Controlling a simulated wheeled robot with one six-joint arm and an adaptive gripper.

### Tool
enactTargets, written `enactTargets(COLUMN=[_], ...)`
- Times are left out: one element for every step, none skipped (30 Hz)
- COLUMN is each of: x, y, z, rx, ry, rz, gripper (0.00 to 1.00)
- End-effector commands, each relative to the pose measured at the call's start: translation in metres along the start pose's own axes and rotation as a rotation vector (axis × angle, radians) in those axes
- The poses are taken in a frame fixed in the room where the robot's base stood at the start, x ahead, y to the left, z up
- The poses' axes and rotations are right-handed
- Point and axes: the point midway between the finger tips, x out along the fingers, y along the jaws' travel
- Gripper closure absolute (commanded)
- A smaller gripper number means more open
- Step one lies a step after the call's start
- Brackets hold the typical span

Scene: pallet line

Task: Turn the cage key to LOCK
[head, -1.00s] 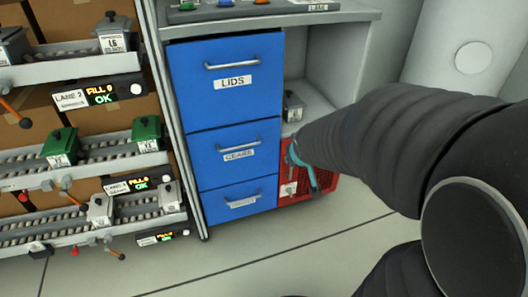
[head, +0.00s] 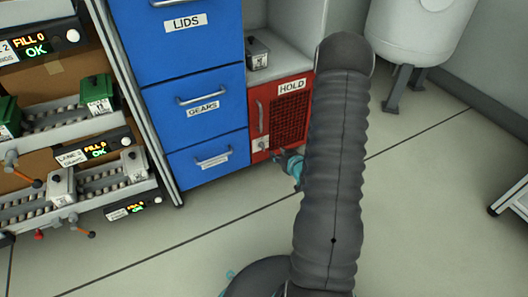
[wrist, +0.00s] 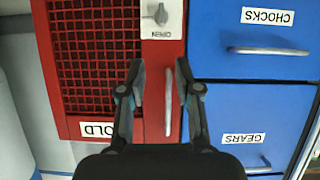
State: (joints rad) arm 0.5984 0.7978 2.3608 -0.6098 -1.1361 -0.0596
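The red cage (head: 291,85) labelled HOLD stands at the right end of the blue drawers in the head view. In the wrist view the cage (wrist: 141,50) shows upside down, with dark mesh and a pale vertical handle (wrist: 168,103). A small grey key (wrist: 160,14) sits on a white plate marked OPEN at the top edge; the plate is partly cut off and no LOCK mark shows. My gripper (wrist: 160,76) is open and empty. Its fingers lie either side of the handle in the picture, below the key; contact cannot be told.
Blue drawers (head: 197,108) labelled LIDS and GEARS stand left of the cage. A grey part (head: 257,54) sits on the shelf above it. Roller lanes (head: 50,115) are at the left, a white tank (head: 425,28) at the back right. Open floor lies in front.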

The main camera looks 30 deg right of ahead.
Motion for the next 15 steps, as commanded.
enactTargets(x=[0.002, 0.003, 0.003, 0.003, 0.003, 0.004, 0.004, 0.005, 0.008, 0.01, 0.013, 0.018, 0.022, 0.027, 0.034], y=[0.0, 0.0, -0.001, -0.001, 0.0, -0.001, -0.001, -0.001, -0.001, -0.001, -0.001, -0.002, -0.002, -0.002, -0.002], z=[0.014, 0.018, 0.022, 0.024, 0.026, 0.028, 0.029, 0.029, 0.029, 0.029, 0.028, 0.028, 0.028, 0.028, 0.027], rx=[0.016, 0.021, 0.028, 0.032, 0.035, 0.039, 0.041, 0.041, 0.042, 0.041, 0.041, 0.04, 0.039, 0.039, 0.039], ry=[0.013, 0.022, 0.033, 0.039, 0.045, 0.05, 0.053, 0.055, 0.057, 0.058, 0.059, 0.058, 0.058, 0.058, 0.059], rz=[-0.004, -0.007, -0.011, -0.012, -0.013, -0.014, -0.014, -0.015, -0.016, -0.017, -0.017, -0.018, -0.018, -0.018, -0.018], gripper=[0.67, 0.67, 0.67, 0.67, 0.67, 0.67, 0.67, 0.67, 0.67, 0.67, 0.67, 0.67, 0.67, 0.67, 0.67])
